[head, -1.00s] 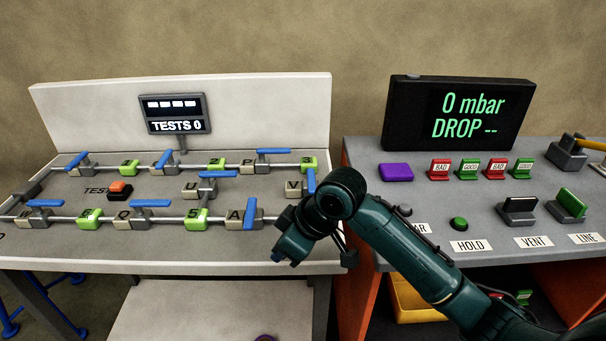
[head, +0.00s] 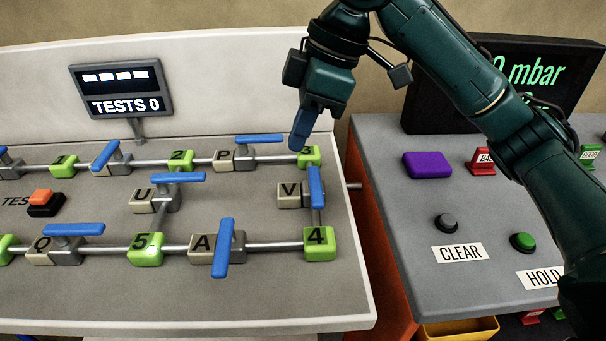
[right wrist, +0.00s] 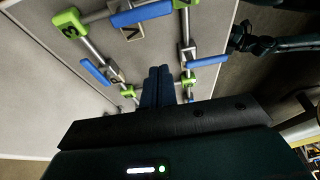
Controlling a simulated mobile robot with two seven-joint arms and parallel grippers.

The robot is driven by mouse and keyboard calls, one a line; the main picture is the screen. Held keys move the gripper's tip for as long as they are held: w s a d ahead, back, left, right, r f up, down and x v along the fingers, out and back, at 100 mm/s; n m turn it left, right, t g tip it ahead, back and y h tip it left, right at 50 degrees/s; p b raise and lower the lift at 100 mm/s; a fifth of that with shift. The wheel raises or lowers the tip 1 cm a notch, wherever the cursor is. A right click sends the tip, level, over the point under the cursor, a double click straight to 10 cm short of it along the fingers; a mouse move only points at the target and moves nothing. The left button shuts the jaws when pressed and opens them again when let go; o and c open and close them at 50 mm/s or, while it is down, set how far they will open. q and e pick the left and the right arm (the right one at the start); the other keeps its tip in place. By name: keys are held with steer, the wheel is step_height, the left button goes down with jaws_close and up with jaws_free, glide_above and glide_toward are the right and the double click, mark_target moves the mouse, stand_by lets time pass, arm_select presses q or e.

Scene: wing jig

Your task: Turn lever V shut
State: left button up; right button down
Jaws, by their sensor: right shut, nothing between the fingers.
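Lever V is a blue handle (head: 317,187) on a valve beside the beige block marked V (head: 292,195). It lies along the pipe between green blocks 3 (head: 309,156) and 4 (head: 319,243). In the right wrist view the blue handle (right wrist: 141,14) shows at the top, beside its V block (right wrist: 131,33). My right gripper (head: 301,132) points down with its fingers together and empty, over the board near block 3. It is above and behind lever V in the head view, apart from the handle. A dark arm end, likely my left, shows at right in the right wrist view; its fingers are unclear.
Lever P (head: 259,139) lies close to my right fingers. Lever A (head: 223,248) stands crosswise to its pipe. The test display (head: 122,88) is at back left. A grey console (head: 400,190) with a purple block (head: 427,165) stands right, across a gap.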

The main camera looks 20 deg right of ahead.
mark_target(315, 192)
steer(key=shift+s, duration=0.15)
steer(key=b+x, duration=0.1)
steer(key=x, duration=0.9)
steer(key=shift+f+b, duration=0.15)
steer(key=shift+b, duration=0.15)
steer(key=d, duration=0.2)
steer(key=shift+s+d, duration=0.55)
steer(key=shift+d, duration=0.3)
